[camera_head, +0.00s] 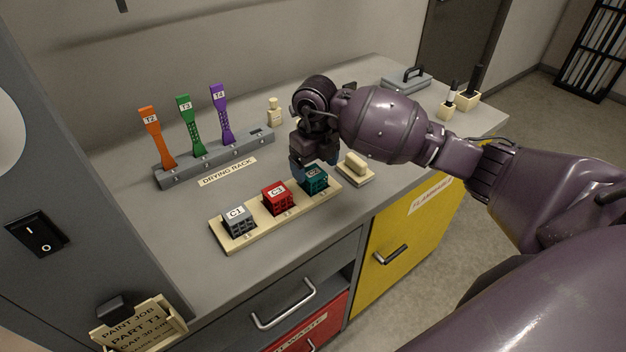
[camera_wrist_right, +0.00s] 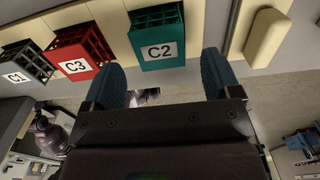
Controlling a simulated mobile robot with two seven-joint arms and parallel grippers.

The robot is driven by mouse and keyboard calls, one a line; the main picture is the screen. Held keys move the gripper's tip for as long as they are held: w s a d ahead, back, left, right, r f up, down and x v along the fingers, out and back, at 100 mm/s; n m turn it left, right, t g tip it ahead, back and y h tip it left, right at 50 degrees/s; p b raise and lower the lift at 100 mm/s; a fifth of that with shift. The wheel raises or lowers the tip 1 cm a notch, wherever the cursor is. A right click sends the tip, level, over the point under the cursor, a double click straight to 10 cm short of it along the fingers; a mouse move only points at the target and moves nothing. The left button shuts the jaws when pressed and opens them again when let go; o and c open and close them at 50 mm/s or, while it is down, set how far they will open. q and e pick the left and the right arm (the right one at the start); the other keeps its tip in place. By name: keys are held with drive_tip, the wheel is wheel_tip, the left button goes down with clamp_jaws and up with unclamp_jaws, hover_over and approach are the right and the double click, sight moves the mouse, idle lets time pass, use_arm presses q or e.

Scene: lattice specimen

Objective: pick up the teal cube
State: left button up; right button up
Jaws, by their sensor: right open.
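My left gripper is not in view.
A red cube (camera_head: 277,198) and a grey cube (camera_head: 238,221) share the tray, to the left. A cream block on a base (camera_head: 356,167) stands close on the right. The drying rack (camera_head: 215,160) with upright coloured specimens is behind. Front counter space is clear.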

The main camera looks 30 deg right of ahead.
sight(315, 174)
wheel_tip(315, 174, down, 4)
drive_tip(key=shift+d+f, duration=0.1)
drive_tip(key=shift+f, duration=0.05)
drive_tip(key=c, duration=1)
wheel_tip(315, 174, up, 20)
drive_tip(key=shift+r+p, duration=0.1)
drive_tip(key=shift+p, duration=0.35)
